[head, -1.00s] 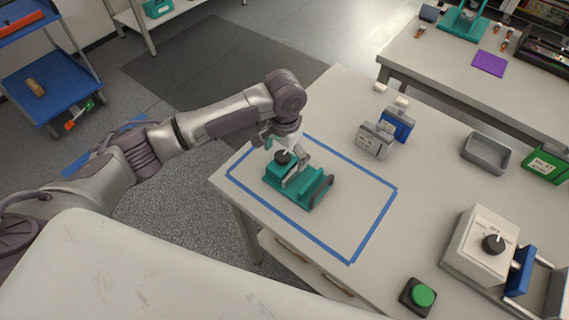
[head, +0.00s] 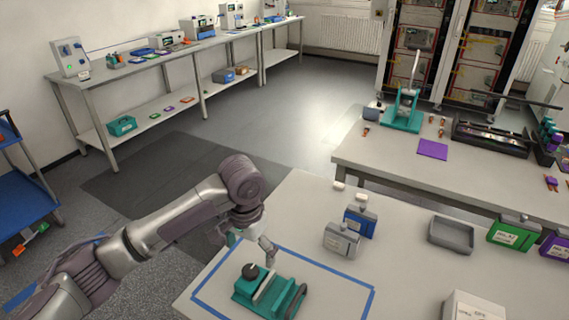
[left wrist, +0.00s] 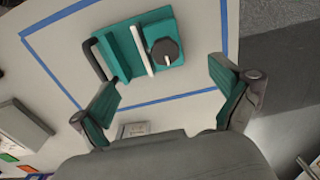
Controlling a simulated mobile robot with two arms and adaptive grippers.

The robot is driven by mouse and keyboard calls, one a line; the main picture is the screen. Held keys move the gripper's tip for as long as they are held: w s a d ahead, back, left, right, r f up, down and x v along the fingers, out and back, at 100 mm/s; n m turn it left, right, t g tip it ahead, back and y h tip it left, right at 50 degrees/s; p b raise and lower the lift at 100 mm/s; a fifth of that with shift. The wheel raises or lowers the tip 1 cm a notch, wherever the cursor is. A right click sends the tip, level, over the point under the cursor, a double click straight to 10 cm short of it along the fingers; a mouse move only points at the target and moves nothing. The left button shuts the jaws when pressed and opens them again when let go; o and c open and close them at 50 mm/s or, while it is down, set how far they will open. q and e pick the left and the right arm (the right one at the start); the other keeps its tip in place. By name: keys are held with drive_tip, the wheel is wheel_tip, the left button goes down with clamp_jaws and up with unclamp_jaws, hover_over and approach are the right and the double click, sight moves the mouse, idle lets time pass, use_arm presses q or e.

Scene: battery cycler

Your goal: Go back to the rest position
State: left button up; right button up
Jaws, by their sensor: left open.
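My left gripper (head: 250,245) is open and empty, above the far side of a teal fixture (head: 248,289) on the near table. The fixture has a black knob, a pale bar and a dark handle, and sits inside a blue tape rectangle (head: 371,302). In the left wrist view the open fingers (left wrist: 163,88) have teal pads, and the fixture (left wrist: 121,50) lies beyond them with a visible gap. My right gripper is not in view.
Near the tape stand a grey battery module (head: 341,242) and a blue one (head: 360,221). A grey tray (head: 451,236) and a green module (head: 512,230) are farther right. A second table (head: 385,155) stands behind. A blue cart (head: 22,195) is at the left.

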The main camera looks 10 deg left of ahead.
use_arm(q)
drive_tip(key=shift+m+t+h, duration=0.3)
drive_tip(key=shift+m+h, duration=0.4)
drive_tip(key=shift+h, duration=0.2)
drive_tip(key=s+d+f, duration=0.5)
drive_tip(key=shift+s+f, duration=0.15)
drive_tip(key=shift+f, duration=0.15)
drive_tip(key=shift+t+h, duration=0.7)
drive_tip(key=s+f, duration=0.1)
drive_tip(key=s, duration=0.1)
drive_tip(key=s+d+f, duration=0.1)
drive_tip(key=s, duration=0.1)
drive_tip(key=s+f, duration=0.1)
drive_tip(key=s, duration=0.1)
drive_tip(key=shift+s+d+f, duration=0.2)
drive_tip(key=shift+d, duration=0.15)
drive_tip(key=s+a+f+n+t+y, duration=0.2)
drive_tip(key=s+a+n+y, duration=0.1)
drive_tip(key=s+a, duration=0.95)
wheel_tip(320, 180, down, 27)
drive_tip(key=s+g+b, duration=0.2)
drive_tip(key=s+a+f+g, duration=0.1)
drive_tip(key=s+a+f, duration=0.1)
drive_tip(key=s+f, duration=1.4)
wheel_tip(320, 180, down, 2)
drive_tip(key=shift+s+a+f+b, duration=0.2)
drive_tip(key=shift+s+a+b, duration=0.05)
drive_tip(key=shift+b, duration=0.2)
